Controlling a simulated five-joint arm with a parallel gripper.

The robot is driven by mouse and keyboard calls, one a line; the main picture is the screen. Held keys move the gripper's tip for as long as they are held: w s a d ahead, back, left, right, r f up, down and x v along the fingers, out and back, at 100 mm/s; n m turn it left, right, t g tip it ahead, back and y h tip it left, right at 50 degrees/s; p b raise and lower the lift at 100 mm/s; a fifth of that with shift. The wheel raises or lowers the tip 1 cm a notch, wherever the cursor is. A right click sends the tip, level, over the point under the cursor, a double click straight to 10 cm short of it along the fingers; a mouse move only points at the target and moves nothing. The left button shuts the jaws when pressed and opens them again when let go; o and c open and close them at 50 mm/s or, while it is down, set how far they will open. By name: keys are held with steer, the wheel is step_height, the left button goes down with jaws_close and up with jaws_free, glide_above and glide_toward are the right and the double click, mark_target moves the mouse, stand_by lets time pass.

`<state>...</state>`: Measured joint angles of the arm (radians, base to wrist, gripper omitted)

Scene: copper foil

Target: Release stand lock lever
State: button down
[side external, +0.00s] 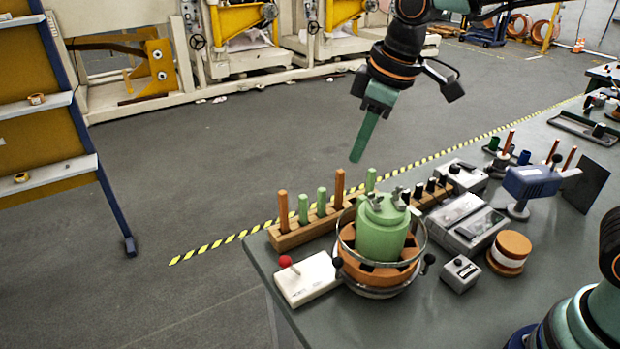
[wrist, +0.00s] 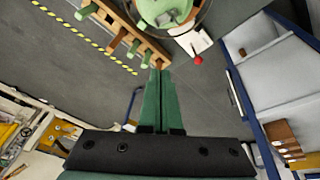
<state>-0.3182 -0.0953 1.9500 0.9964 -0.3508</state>
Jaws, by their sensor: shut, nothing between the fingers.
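My gripper (side external: 357,157) is shut and empty, pointing down in the air above and behind the stand. In the wrist view its green fingers (wrist: 159,75) lie together. The round stand (side external: 376,275) is orange with a metal ring, and holds a green cylindrical part (side external: 381,230). Small black knobs sit at the ring's left (side external: 337,262) and right (side external: 429,258). A white box (side external: 306,281) with a red-ball lever (side external: 285,261) is left of the stand; the red ball also shows in the wrist view (wrist: 198,60). I cannot tell which is the lock lever. My gripper touches none of these.
A wooden rack (side external: 290,238) with upright orange and green pegs stands behind the stand. A grey instrument (side external: 468,227), a small grey box (side external: 461,273) and a copper roll (side external: 508,250) are to the right. The table's left edge is close to the white box.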

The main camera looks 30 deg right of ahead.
mark_target(292, 267)
steer(key=w+a+f+n+g, duration=0.1)
steer(key=a+f+n, duration=0.3)
steer(key=a, duration=0.5)
steer(key=w+a+f+n+g, duration=0.1)
steer(key=a+f+n, duration=0.3)
steer(key=a, duration=0.6)
step_height(292, 267, down, 2)
steer(key=shift+w+f+g+h, duration=0.15)
steer(key=shift+w+g+h, duration=0.1)
steer(key=shift+g+h, duration=0.05)
steer(key=shift+d+f, duration=0.6)
steer(key=shift+f, duration=0.85)
steer(key=shift+d+f, duration=0.55)
steer(key=shift+f, duration=0.95)
steer(key=shift+d+f, duration=0.6)
steer(key=shift+f, duration=0.85)
